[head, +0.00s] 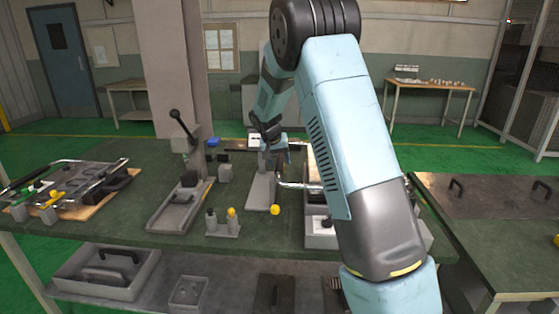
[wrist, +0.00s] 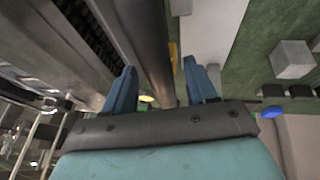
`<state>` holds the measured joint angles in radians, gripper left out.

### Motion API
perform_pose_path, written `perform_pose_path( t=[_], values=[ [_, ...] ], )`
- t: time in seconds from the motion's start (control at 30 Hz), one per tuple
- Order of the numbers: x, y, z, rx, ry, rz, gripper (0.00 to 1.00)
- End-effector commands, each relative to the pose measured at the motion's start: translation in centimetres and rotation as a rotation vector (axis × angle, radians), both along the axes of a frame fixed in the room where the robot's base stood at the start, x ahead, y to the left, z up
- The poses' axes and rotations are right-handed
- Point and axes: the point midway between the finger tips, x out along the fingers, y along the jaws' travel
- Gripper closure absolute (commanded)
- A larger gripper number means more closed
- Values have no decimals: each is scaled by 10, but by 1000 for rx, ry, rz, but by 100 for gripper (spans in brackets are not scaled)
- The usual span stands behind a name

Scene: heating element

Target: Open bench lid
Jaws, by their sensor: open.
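My gripper (head: 272,142) is above the middle of the green bench, partly screened by my arm. In the wrist view my gripper (wrist: 160,78) has its two blue fingers apart, with a long dark grey bar (wrist: 150,45) running between or beyond them. I cannot tell whether they touch it. A grey box-like unit (head: 319,232) with a bright handle (head: 298,185) stands behind my arm, mostly hidden. At the right, a flat dark metal panel (head: 490,205) with two black handles lies level on another bench. I cannot tell which part is the bench lid.
A lever press (head: 182,195), a small block with knobs (head: 223,225) and a yellow ball (head: 275,210) stand on the bench. Some green top is bare at the front.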

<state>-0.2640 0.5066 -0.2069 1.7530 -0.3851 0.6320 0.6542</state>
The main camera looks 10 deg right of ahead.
Motion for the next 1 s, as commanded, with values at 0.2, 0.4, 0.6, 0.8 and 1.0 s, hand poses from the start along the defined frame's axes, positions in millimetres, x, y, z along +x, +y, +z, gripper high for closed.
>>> perform_pose_path(
  t=[0.2,0.4,0.6,0.8,1.0],
  values=[
    [0,-1,0,0,0,0,43],
    [0,-1,0,0,0,-1,60],
    [0,-1,0,0,0,-1,79],
    [0,-1,0,0,0,-1,99],
    [0,-1,0,0,0,-1,100]
  ],
)
